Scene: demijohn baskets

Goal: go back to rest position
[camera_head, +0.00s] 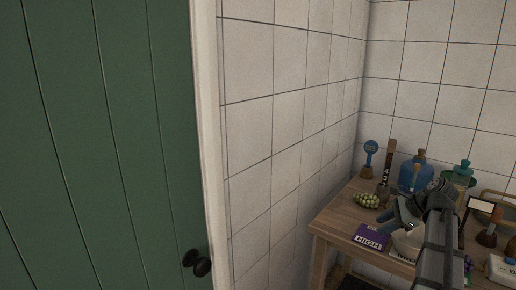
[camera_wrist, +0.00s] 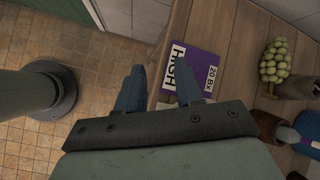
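My gripper (camera_head: 398,214) hangs over the wooden table in the head view, at the end of my dark grey arm, which comes in from the lower right. In the wrist view my gripper (camera_wrist: 160,78) has its two blue-grey fingers spread apart, and I see nothing held between them. A purple and white box marked HIGH (camera_head: 371,238) lies on the table near its front left edge. In the wrist view the box (camera_wrist: 196,66) is below and beyond the fingers, close to the right finger; I cannot tell how far below.
The wooden table (camera_head: 327,223) stands against white tiled walls. A green door (camera_head: 100,140) fills the left. Tiled floor (camera_wrist: 90,145) is open beside the table.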

